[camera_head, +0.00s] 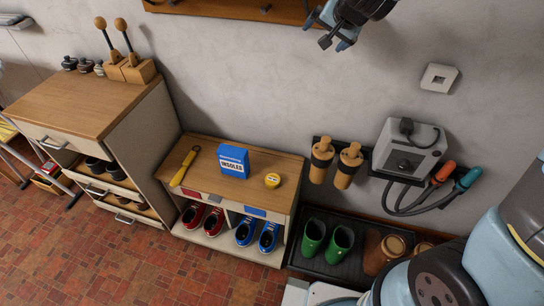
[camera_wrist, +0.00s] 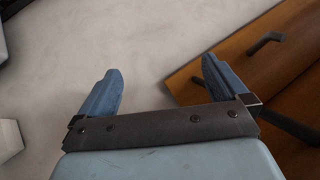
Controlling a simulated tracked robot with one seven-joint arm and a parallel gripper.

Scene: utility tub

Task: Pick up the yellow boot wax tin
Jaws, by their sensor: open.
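The yellow boot wax tin (camera_head: 272,181) is a small round tin on the low wooden bench top, right of the blue insoles box (camera_head: 233,162). My gripper (camera_head: 323,29) is high up near the wall at the top of the head view, well above and apart from the tin. In the wrist view my gripper (camera_wrist: 162,85) shows two blue fingers spread wide with nothing between them. The tin is not in the wrist view.
A yellow-handled tool (camera_head: 185,167) lies left of the box on the bench (camera_head: 288,166). A taller cabinet (camera_head: 75,95) stands left. Right are wooden boot forms (camera_head: 348,165), a grey dryer unit (camera_head: 407,148) and green boots (camera_head: 313,236). A wooden wall rack (camera_wrist: 225,65) is near my gripper.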

